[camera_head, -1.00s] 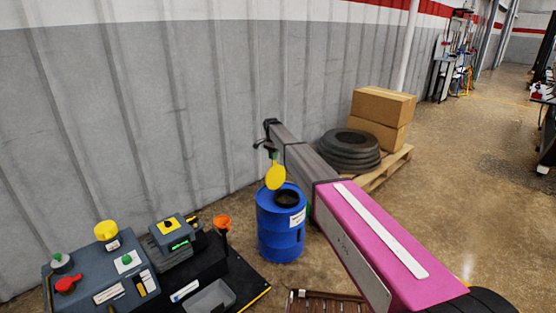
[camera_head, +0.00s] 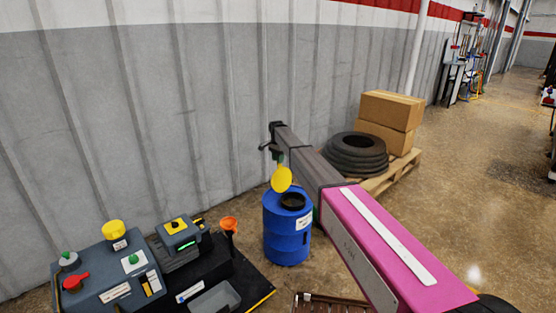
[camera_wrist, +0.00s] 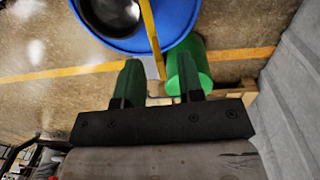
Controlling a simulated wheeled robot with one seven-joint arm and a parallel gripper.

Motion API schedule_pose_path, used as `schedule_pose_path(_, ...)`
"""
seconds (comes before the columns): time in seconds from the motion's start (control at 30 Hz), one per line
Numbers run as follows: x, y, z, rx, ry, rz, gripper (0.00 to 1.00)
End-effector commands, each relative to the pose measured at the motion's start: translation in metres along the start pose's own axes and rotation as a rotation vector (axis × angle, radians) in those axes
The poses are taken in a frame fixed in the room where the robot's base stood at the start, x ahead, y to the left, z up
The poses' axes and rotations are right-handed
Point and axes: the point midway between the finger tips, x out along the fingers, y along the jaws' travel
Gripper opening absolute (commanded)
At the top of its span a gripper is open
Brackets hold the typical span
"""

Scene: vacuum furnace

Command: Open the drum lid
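The blue drum (camera_head: 287,238) stands upright on the floor, with a dark round opening (camera_head: 293,200) in its top. Its yellow lid (camera_head: 282,179) stands raised, tilted up at the opening's far left edge. In the wrist view the blue drum top (camera_wrist: 185,18) is at the upper edge, and the lid shows nearly edge-on as a yellow strip (camera_wrist: 152,35). My gripper (camera_head: 277,155) is just above the lid in the head view. In the wrist view my gripper (camera_wrist: 158,72) has its two dark green fingers apart, with the strip's lower end in the gap; contact cannot be told.
A bright green cylinder (camera_wrist: 190,72) is beside the drum. Tires (camera_head: 356,155) and boxes (camera_head: 390,110) sit on a pallet behind. The grey wall (camera_head: 150,120) runs close behind my arm.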

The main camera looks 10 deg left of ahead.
Motion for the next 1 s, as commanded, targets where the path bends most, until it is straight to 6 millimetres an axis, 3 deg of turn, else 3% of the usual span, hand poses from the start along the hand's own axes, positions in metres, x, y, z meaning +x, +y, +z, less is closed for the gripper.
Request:
schedule_pose_path(0.37, -0.018, 0.000, -0.001, 0.000, 0.002, -0.001, 0.35)
schedule_pose_path(0.8, -0.094, 0.000, 0.000, 0.000, 0.001, -0.001, 0.35)
schedule_pose_path(1.0, -0.108, 0.000, 0.000, 0.000, 0.000, 0.000, 0.35)
